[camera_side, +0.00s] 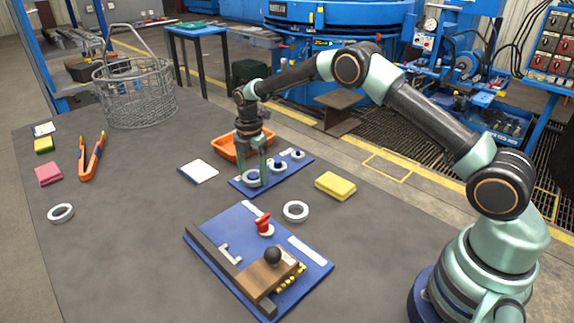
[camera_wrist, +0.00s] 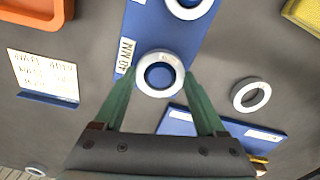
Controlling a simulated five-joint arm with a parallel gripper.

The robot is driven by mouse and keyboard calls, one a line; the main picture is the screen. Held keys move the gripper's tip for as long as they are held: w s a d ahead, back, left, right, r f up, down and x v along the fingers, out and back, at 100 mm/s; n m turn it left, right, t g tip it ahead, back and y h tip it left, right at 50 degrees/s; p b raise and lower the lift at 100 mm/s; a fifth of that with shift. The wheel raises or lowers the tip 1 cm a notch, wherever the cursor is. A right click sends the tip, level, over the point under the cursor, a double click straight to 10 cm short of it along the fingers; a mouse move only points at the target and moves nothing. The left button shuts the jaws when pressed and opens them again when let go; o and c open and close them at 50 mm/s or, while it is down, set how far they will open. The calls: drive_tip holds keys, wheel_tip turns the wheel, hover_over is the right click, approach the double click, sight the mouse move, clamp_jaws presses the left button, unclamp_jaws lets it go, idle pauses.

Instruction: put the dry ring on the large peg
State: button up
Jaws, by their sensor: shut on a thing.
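My gripper (camera_side: 252,172) points down over the left end of the blue peg board (camera_side: 240,186). It is shut on a white-grey ring (camera_wrist: 160,74), with one finger on either side. In the wrist view the ring's hole shows blue, in line with the board's large peg (camera_wrist: 159,75) beside a "40 MM" label. I cannot tell whether the ring is seated fully down or a little above the board. Smaller pegs stand farther along the board, with pale rings around them (camera_side: 278,167) (camera_side: 298,155). No mark showing which ring is dry is legible.
A loose ring (camera_side: 295,211) lies right of the board, another (camera_side: 60,213) far left. A blue fixture with a red knob (camera_side: 263,224) stands in front. An orange tray (camera_side: 228,150) is behind, a white card (camera_side: 198,171) left, a yellow sponge (camera_side: 336,186) right.

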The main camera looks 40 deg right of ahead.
drive_tip(key=shift+f, duration=0.6)
drive_tip(key=o, duration=1.3)
drive_tip(key=shift+o, duration=0.2)
wheel_tip(320, 180, up, 11)
idle(0.4)
